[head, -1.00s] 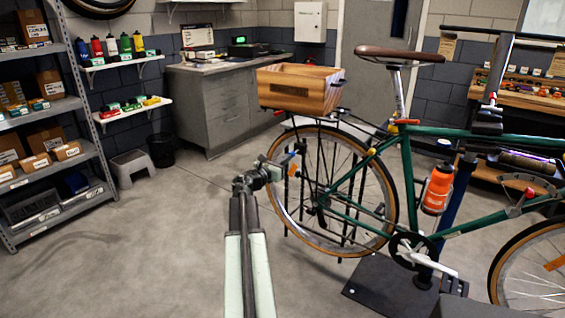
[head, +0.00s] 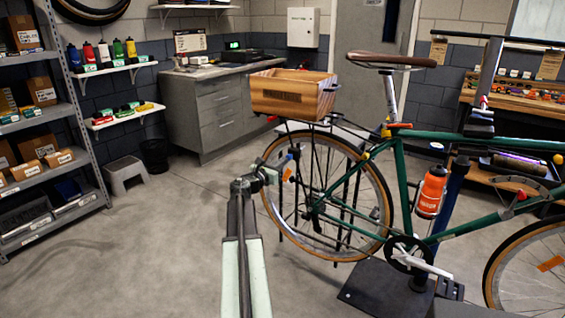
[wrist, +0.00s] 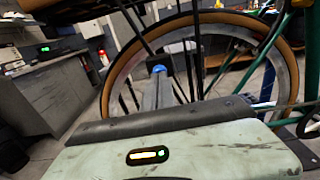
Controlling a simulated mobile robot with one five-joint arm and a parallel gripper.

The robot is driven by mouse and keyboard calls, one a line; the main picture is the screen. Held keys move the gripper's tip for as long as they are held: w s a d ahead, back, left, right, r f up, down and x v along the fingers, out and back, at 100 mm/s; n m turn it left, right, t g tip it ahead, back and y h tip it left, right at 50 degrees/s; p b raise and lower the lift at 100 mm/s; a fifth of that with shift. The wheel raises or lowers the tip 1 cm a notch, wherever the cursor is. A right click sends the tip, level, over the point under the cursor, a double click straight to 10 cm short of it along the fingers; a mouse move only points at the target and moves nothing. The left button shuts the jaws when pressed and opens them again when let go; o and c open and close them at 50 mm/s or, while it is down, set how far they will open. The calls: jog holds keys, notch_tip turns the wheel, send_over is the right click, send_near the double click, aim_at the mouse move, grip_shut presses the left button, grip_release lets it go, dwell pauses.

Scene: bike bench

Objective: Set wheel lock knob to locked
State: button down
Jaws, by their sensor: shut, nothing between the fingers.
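The green bicycle (head: 405,170) stands upright with its rear wheel (head: 384,195) nearest my arm. My gripper (head: 276,172) is shut and empty, at the left side of the rear wheel. A small blue piece (head: 292,150) shows by the wheel just past the gripper. In the wrist view, a blue piece (wrist: 158,69) shows at the far end of a grey bar, in front of the spokes. I cannot tell whether this is the wheel lock knob, how it is set, or whether my fingers touch it.
A wooden crate (head: 292,92) sits on the rear rack above the wheel. A dark stand base (head: 385,290) is on the floor below the bike. Shelving (head: 60,195) and a grey step stool (head: 125,175) are at left. The floor between is clear.

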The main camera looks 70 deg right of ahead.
jog(key=v, duration=1.3)
jog(key=shift+d+r, duration=0.1)
